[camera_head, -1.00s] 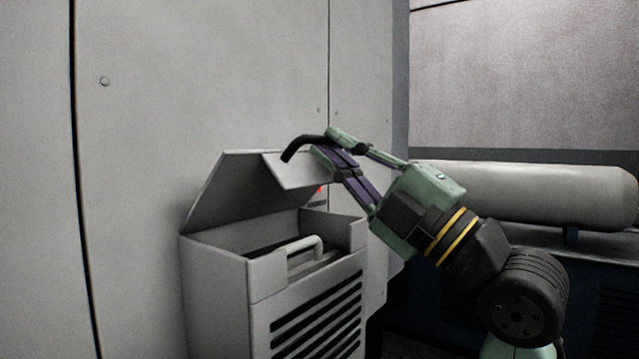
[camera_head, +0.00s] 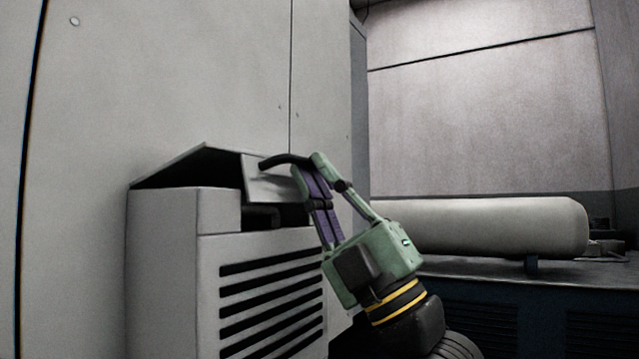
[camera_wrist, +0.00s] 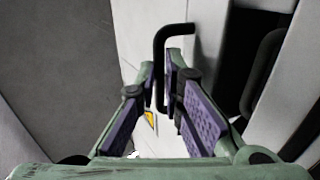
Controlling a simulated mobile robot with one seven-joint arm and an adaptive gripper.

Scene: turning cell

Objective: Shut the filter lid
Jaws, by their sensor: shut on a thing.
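The filter lid (camera_head: 264,182) is a grey hinged cover on the grey filter housing (camera_head: 213,209) fixed to the cabinet. It is partly open, tilted at a low angle, with a dark gap under it. A black bent handle (camera_head: 280,160) sits on the lid's front flap. My gripper (camera_head: 306,164) is shut on this handle at the lid's right side. In the wrist view the black handle (camera_wrist: 160,60) stands between the purple finger pads of my gripper (camera_wrist: 168,90). The inside of the housing is mostly hidden in the head view.
Slotted vents (camera_head: 270,300) cover the housing's front. A tall grey cabinet (camera_head: 160,90) stands behind it. To the right, a pale horizontal cylinder (camera_head: 490,226) lies on a dark bench (camera_head: 480,300).

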